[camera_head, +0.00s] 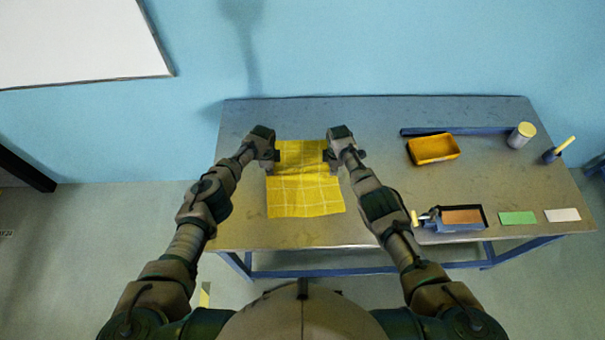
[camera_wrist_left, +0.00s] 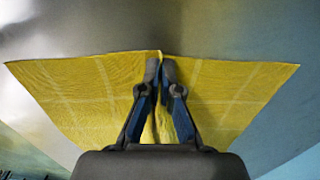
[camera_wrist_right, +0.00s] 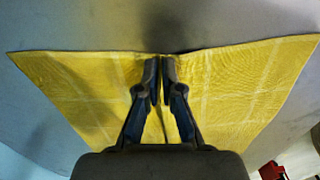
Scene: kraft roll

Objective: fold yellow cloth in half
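The yellow checked cloth (camera_head: 305,195) lies on the table, with a crease across it just below the grippers in the head view. My left gripper (camera_head: 274,157) is at its left edge and my right gripper (camera_head: 330,157) at its right edge, both in its upper part. In the left wrist view the left gripper (camera_wrist_left: 160,70) is shut with cloth (camera_wrist_left: 80,95) pinched at the edge. In the right wrist view the right gripper (camera_wrist_right: 160,68) is likewise shut on the edge of the cloth (camera_wrist_right: 70,90). The fingertips partly hide the pinched cloth.
The grey table (camera_head: 260,235) is bare around the cloth. To the right are an orange tray (camera_head: 434,149), a blue bar (camera_head: 470,131), a can (camera_head: 521,136), a brush in a holder (camera_head: 555,152), a dark tray (camera_head: 450,227), a green card (camera_head: 517,218) and a white card (camera_head: 562,215).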

